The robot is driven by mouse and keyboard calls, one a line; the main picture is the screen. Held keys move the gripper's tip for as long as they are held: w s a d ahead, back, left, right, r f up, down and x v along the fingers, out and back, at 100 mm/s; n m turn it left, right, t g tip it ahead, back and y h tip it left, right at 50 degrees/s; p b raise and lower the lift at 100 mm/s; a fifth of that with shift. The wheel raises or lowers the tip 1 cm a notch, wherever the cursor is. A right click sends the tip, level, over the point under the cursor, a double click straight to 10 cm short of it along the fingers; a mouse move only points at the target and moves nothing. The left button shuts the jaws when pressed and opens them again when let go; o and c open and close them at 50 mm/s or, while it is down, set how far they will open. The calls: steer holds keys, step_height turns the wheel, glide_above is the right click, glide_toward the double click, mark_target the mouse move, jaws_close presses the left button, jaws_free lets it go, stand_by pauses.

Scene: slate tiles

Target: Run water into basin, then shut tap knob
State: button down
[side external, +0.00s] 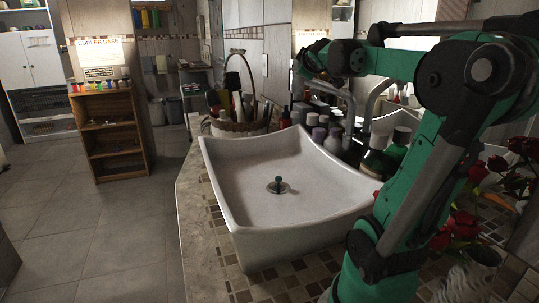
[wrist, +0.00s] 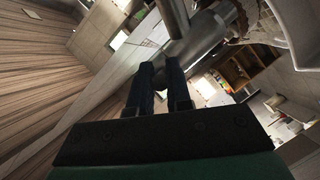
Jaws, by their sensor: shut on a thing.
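The white square basin (side external: 270,205) stands on the tiled counter. Its drain (side external: 278,187) shows at the bottom, and I see no water stream or pooled water. The chrome tap (side external: 345,95) rises behind the basin; its metal body also shows close up in the wrist view (wrist: 198,38). My gripper (side external: 308,62) is above and behind the basin, at the top of the tap. In the wrist view, the two dark fingers of my gripper (wrist: 161,72) reach to the tap's metal and are shut on the tap knob, which they mostly hide.
A basket (side external: 238,127) with toiletries stands behind the basin at left. Several bottles (side external: 320,135) stand between the basin and the mirror. Red flowers (side external: 462,225) are at right by my arm. A wooden shelf (side external: 112,140) stands across the floor.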

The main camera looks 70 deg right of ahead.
stand_by(0.5)
steer(key=c, duration=0.8)
jaws_free()
steer(key=shift+c, duration=0.2)
steer(key=shift+v, duration=2.8)
steer(key=shift+s+d, duration=0.1)
